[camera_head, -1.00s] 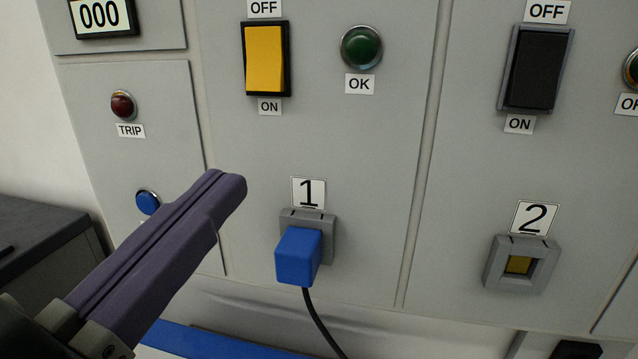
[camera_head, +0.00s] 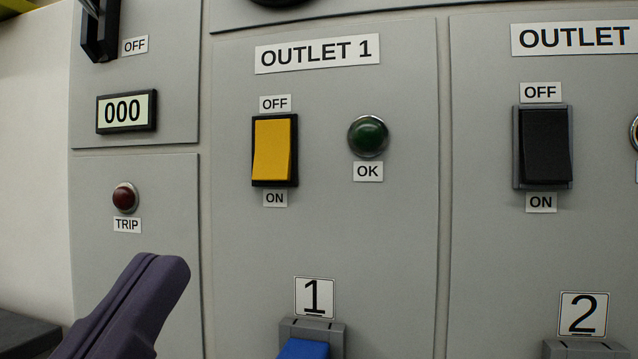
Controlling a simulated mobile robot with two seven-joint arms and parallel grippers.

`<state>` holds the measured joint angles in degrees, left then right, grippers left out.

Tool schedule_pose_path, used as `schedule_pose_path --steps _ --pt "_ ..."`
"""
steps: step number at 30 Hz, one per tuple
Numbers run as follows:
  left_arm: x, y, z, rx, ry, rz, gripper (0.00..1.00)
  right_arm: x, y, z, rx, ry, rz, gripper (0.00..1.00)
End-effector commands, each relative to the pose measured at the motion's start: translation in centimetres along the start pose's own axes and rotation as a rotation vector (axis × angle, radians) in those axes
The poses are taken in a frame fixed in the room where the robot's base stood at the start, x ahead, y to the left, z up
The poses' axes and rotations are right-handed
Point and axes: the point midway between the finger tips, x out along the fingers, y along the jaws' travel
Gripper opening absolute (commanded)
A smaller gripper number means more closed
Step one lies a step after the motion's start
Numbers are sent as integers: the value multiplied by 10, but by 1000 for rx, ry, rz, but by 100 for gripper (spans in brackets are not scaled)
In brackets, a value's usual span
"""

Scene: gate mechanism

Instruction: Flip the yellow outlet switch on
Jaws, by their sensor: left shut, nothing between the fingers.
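The yellow outlet switch (camera_head: 272,150) is a rocker in a black frame on the grey panel, under the OUTLET 1 sign. An OFF label (camera_head: 275,103) is above it and an ON label (camera_head: 275,198) is below it. Its lower end appears to stand out from the frame. My left gripper (camera_head: 165,272) is shut and empty at the lower left, below and left of the switch and apart from it. It has purple-grey fingers. My right gripper is not in view.
A dark green OK lamp (camera_head: 368,136) is right of the switch. A black switch (camera_head: 543,147) is farther right. A red TRIP lamp (camera_head: 125,197) and a 000 display (camera_head: 126,111) are at left. A blue plug (camera_head: 304,349) sits in outlet 1 below.

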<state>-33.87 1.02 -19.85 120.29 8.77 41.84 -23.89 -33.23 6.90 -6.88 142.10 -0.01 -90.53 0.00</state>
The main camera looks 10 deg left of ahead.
Motion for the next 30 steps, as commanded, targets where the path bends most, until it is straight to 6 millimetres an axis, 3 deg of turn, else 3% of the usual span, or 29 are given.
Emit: schedule_pose_path --steps 13,19,30 --pt "94 0 -4 -2 4 -1 0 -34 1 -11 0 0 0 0" --pt "110 0 21 0 0 1 0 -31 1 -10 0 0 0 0" --pt "116 0 28 -1 -1 0 0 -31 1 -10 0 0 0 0"
